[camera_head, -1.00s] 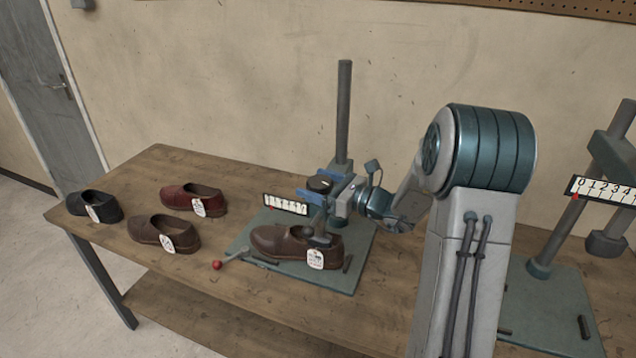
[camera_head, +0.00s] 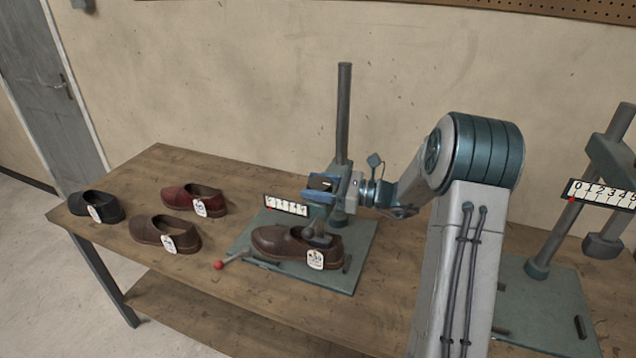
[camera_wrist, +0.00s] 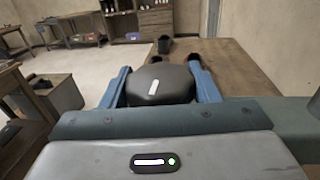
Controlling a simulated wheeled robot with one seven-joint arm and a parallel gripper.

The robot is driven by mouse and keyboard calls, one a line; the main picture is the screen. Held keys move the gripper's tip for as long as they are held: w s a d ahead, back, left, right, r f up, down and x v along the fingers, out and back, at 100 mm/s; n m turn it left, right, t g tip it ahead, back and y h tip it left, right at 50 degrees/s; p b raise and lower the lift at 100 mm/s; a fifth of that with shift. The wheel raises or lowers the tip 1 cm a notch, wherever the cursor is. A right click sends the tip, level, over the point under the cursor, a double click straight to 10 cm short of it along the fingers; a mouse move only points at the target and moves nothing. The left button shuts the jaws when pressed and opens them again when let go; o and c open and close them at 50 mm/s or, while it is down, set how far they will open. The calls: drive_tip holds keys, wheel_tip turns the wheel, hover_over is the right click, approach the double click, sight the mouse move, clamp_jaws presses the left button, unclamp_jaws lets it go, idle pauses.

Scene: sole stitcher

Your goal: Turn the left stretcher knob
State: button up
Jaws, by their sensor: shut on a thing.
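The left stretcher is a green stand with a post, a scale plate (camera_head: 286,205) and a dark round knob (camera_head: 322,183) at its head. My gripper (camera_head: 320,189) is shut on the knob. Its two blue fingers (camera_wrist: 160,88) lie at the knob's left and right sides. A brown shoe (camera_head: 285,242) with a white tag sits on the stand's base (camera_head: 352,270), under the head. The scale's pointer is too small to read.
A black shoe (camera_head: 93,206), a red-brown shoe (camera_head: 200,197) and a brown shoe (camera_head: 160,235) stand at the left of the wooden table (camera_head: 150,165). A red-tipped lever (camera_head: 219,265) sticks out by the base. A second stretcher (camera_head: 560,290) stands at the right.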

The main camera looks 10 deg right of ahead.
drive_tip(key=shift+n+g+y, duration=0.3)
drive_tip(key=shift+n+g, duration=0.2)
drive_tip(key=shift+g, duration=0.2)
drive_tip(key=o, duration=1)
drive_tip(key=b+v, duration=0.1)
drive_tip(key=v, duration=1.3)
drive_tip(key=shift+b, duration=0.4)
drive_tip(key=shift+s+a, duration=0.1)
drive_tip(key=shift+a, duration=0.05)
